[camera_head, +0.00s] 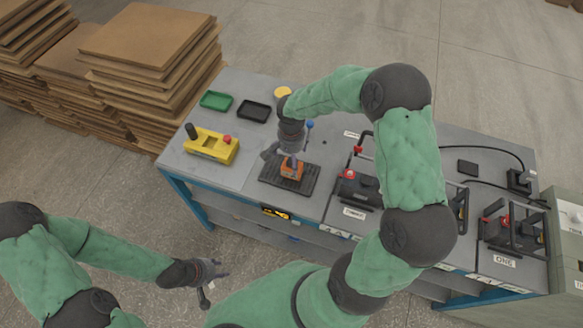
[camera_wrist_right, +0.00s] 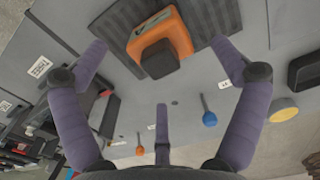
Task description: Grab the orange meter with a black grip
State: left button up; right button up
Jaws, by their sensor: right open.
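The orange meter (camera_head: 291,169) lies on a dark ribbed mat (camera_head: 272,179) near the front of the bench. In the right wrist view the orange meter (camera_wrist_right: 181,37) shows its black grip (camera_wrist_right: 159,59) facing the camera. My right gripper (camera_head: 281,154) is above the meter, pointing down. In the wrist view its purple fingers (camera_wrist_right: 161,52) are spread wide to either side of the meter, apart from it, with nothing between them in hold. My left gripper (camera_head: 213,276) hangs off the bench at the lower left, over the floor; its finger opening is too small to judge.
A yellow box (camera_head: 208,147) with a red knob, a green tray (camera_head: 216,101) and a black tray (camera_head: 253,111) are left of the mat. A blue-topped piece (camera_wrist_right: 209,118) stands close behind. Framed black units (camera_head: 357,187) stand to the right. Stacked boards (camera_head: 145,40) are beyond the bench.

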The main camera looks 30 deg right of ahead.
aim_at(286, 168)
jog(key=shift+w+d+f+b, duration=0.1)
jog(key=shift+f+b, duration=0.15)
jog(key=shift+f, duration=1.3)
jog(key=shift+d+f+b, duration=0.1)
jog(key=shift+f+b, duration=0.15)
jog(key=shift+f, duration=1.3)
jog(key=c, duration=1.6)
